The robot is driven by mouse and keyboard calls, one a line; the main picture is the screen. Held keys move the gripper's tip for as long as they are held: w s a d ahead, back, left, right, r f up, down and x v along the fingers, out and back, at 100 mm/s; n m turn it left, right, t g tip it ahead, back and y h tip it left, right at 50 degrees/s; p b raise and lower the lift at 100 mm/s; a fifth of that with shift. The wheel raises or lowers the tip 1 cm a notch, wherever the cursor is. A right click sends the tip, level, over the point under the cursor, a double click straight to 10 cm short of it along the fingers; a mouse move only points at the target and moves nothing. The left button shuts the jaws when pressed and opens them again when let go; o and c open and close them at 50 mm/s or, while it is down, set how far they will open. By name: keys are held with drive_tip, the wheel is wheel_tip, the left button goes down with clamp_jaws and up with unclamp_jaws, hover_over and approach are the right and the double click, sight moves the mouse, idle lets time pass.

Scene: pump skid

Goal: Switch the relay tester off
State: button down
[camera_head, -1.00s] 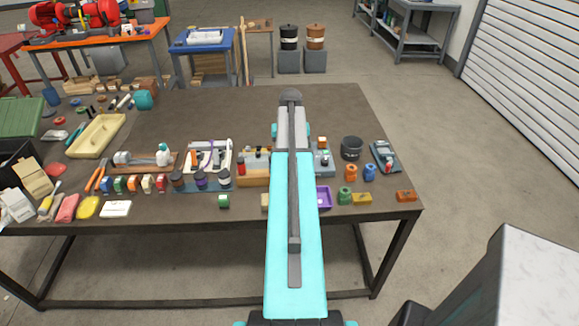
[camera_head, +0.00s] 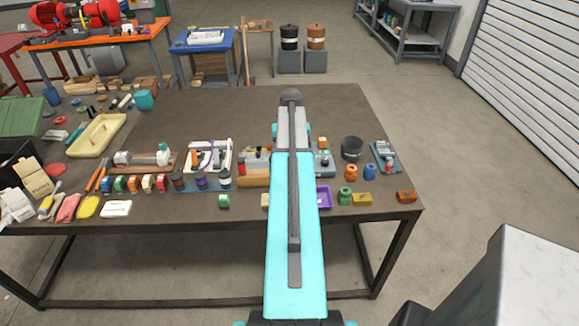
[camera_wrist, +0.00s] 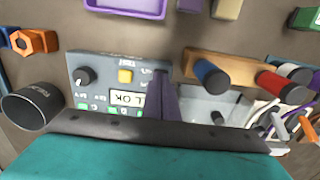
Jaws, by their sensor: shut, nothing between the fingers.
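A grey-blue panel, apparently the relay tester (camera_wrist: 103,68), shows in the wrist view. It has a black knob (camera_wrist: 84,77), a yellow button (camera_wrist: 126,76), a small display (camera_wrist: 127,98) and green marks along its lower part. My gripper (camera_wrist: 163,78) is shut and empty, its fingers beside the panel's right edge; I cannot tell whether they touch it. The dark bar of my gripper covers the panel's lower edge. In the head view, the tester (camera_head: 322,160) is mostly hidden behind my arm, and the gripper is hidden too.
A black cup (camera_wrist: 30,105) stands left of the panel in the wrist view. A wooden block with blue and red cylinders (camera_wrist: 222,72) lies close on the right. A purple tray (camera_wrist: 125,6) lies above. In the head view, the back of the table (camera_head: 215,115) is clear.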

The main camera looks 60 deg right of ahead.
drive_tip(key=shift+f+b, duration=0.35)
drive_tip(key=shift+f, duration=0.45)
idle(1.3)
drive_tip(key=shift+r, duration=0.2)
wheel_tip(320, 180, up, 7)
drive_tip(key=p, duration=0.4)
drive_tip(key=shift+f, duration=0.15)
idle(0.6)
drive_tip(key=shift+s, duration=0.15)
idle(0.4)
